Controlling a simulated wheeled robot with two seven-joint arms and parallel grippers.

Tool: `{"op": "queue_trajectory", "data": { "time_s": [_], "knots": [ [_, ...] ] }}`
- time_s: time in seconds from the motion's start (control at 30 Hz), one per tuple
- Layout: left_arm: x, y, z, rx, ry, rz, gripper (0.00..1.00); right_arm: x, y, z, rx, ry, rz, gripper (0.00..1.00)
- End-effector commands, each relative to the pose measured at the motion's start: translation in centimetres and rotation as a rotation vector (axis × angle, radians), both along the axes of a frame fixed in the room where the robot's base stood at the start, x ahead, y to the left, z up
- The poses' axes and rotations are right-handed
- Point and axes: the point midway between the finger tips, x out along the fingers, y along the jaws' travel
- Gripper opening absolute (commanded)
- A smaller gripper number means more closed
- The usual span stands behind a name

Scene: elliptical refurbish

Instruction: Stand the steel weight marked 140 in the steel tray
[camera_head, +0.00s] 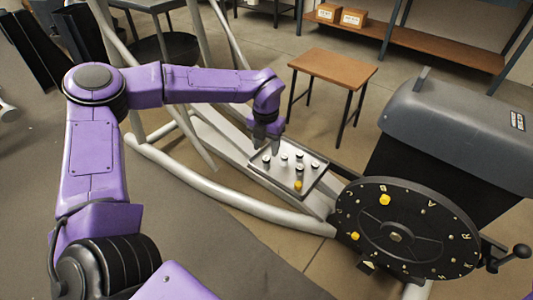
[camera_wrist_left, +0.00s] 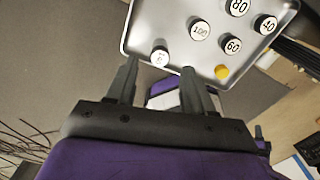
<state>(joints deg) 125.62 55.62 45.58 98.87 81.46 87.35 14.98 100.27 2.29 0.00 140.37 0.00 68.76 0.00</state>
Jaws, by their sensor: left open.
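The steel tray (camera_head: 262,178) lies on a pale frame in the head view; its rim also shows in the left wrist view (camera_wrist_left: 126,45). My left gripper (camera_head: 267,146) is open over the tray's far left part. In the left wrist view, a small steel weight (camera_wrist_left: 160,57) appears between and just beyond the open fingertips (camera_wrist_left: 159,70); it stands in the tray and its mark is not clearly readable. Other weights in the tray read 100 (camera_wrist_left: 200,29), 80 (camera_wrist_left: 238,7), 60 (camera_wrist_left: 230,44) and 40 (camera_wrist_left: 265,24). I cannot make out a 140 mark. My right gripper is not seen.
A yellow piece (camera_wrist_left: 221,71) sits at the tray's near corner. A black round dial (camera_head: 400,225) with yellow pieces stands at the right, before a dark grey housing (camera_head: 460,115). A small brown table (camera_head: 333,68) stands behind. Curved pale tubes (camera_head: 220,195) run beside the tray.

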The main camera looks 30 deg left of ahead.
Motion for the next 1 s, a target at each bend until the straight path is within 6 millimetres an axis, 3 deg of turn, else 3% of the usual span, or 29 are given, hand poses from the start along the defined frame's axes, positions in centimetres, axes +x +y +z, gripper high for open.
{"op": "queue_trajectory", "data": {
  "time_s": [0.03,0.1,0.3,1.0],
  "knots": [
    [0.1,0.0,1.8,0.0,-0.004,0.0,0.52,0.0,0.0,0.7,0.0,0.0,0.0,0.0],
    [0.0,0.0,3.3,-0.001,-0.003,0.0,0.52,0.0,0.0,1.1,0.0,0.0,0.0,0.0],
    [-0.1,0.0,5.7,0.0,0.001,0.0,0.52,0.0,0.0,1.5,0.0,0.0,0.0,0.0],
    [-0.2,0.2,5.9,0.0,0.001,0.003,0.52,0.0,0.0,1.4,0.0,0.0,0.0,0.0]
  ]
}}
